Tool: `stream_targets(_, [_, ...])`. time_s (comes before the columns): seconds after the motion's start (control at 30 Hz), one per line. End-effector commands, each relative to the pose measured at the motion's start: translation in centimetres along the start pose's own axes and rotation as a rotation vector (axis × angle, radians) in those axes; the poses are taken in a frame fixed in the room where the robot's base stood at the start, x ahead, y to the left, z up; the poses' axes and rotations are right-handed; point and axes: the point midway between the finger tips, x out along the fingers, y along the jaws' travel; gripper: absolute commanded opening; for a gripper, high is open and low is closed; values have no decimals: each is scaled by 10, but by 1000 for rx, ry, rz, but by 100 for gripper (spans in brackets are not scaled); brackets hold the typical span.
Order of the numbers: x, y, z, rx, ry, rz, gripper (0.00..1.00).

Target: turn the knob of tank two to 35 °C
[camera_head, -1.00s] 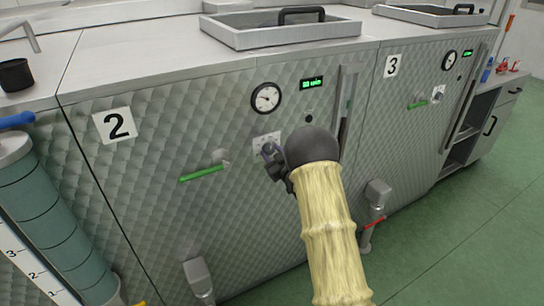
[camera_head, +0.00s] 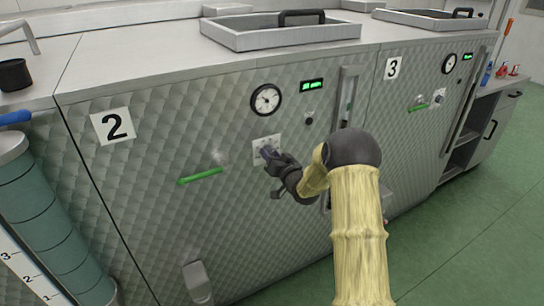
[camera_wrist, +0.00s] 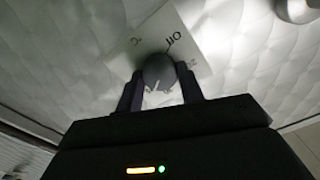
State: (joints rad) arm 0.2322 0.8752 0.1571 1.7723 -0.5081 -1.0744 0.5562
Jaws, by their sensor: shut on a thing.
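Tank two (camera_head: 150,170) has a quilted metal front with a white plate "2" (camera_head: 113,126). My gripper (camera_head: 273,158) is at its knob plate (camera_head: 262,143), which is a small white dial plate below the round gauge. In the wrist view the dark round knob (camera_wrist: 159,70) sits between the two fingers of my gripper (camera_wrist: 160,88), which are shut on it. In the head view the knob is hidden by my gripper.
A round gauge (camera_head: 266,100) and a green-lit display (camera_head: 312,85) are above the knob plate. A green-handled valve (camera_head: 200,175) sticks out to its left. A vertical handle bar (camera_head: 346,95) stands to the right. Tank three has its own plate "3" (camera_head: 392,68).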

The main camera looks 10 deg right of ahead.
Motion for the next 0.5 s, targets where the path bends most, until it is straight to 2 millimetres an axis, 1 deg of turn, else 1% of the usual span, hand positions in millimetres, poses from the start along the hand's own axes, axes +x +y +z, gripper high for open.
stream_targets(0.03, [-2, 2, 7, 14, -14, 5, 15])
stream_targets(0.5, [-2, 2, 8, 33, -16, 6, 15])
